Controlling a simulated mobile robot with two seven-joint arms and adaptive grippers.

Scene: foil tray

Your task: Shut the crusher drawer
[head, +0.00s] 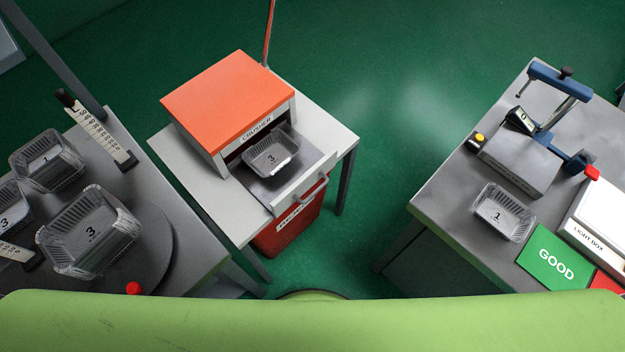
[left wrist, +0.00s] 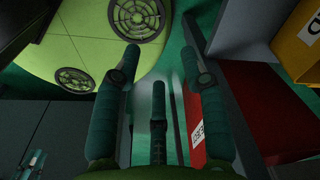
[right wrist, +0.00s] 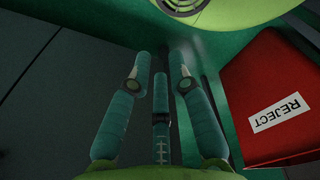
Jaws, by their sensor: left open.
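The crusher (head: 235,100) is a box with an orange top on a small white table in the head view. Its drawer (head: 268,195) is pulled out toward the lower right. A foil tray marked 3 (head: 270,152) is in the drawer, near the crusher's mouth. The drawer's front panel has a bar handle (head: 316,190). Neither gripper shows in the head view. My left gripper (left wrist: 160,53) has its fingers apart and empty in the left wrist view. My right gripper (right wrist: 160,54) also has its fingers apart, with nothing between them, in the right wrist view.
A red reject bin (head: 290,235) stands below the drawer; it also shows in the right wrist view (right wrist: 265,85). The left table holds several foil trays (head: 50,160). The right table holds a tray marked 1 (head: 503,212), a green GOOD mat (head: 553,258) and a light box (head: 590,235).

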